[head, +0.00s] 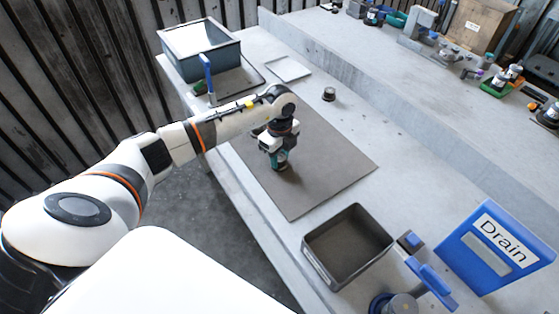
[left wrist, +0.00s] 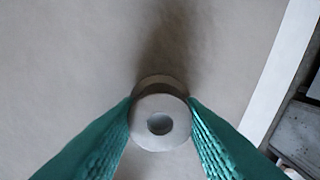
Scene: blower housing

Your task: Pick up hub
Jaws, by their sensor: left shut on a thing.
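The hub (left wrist: 174,140) is a round grey piece with a hole in its middle. In the left wrist view it sits between the two teal fingers, which touch it on both sides. My left gripper (head: 279,161) is shut on it, pointing down over the brown-grey mat (head: 325,165). In the head view the fingers mostly hide the hub. A dark shadow lies on the mat beside it. I cannot tell whether the hub touches the mat or is just above it. My right gripper is not in view.
A small dark cylinder (head: 329,94) stands behind the mat. An empty dark tray (head: 347,246) is at the front right, near a blue Drain sign (head: 490,249). A grey bin (head: 199,50) and a flat white frame (head: 288,69) are at the back. The mat's right part is clear.

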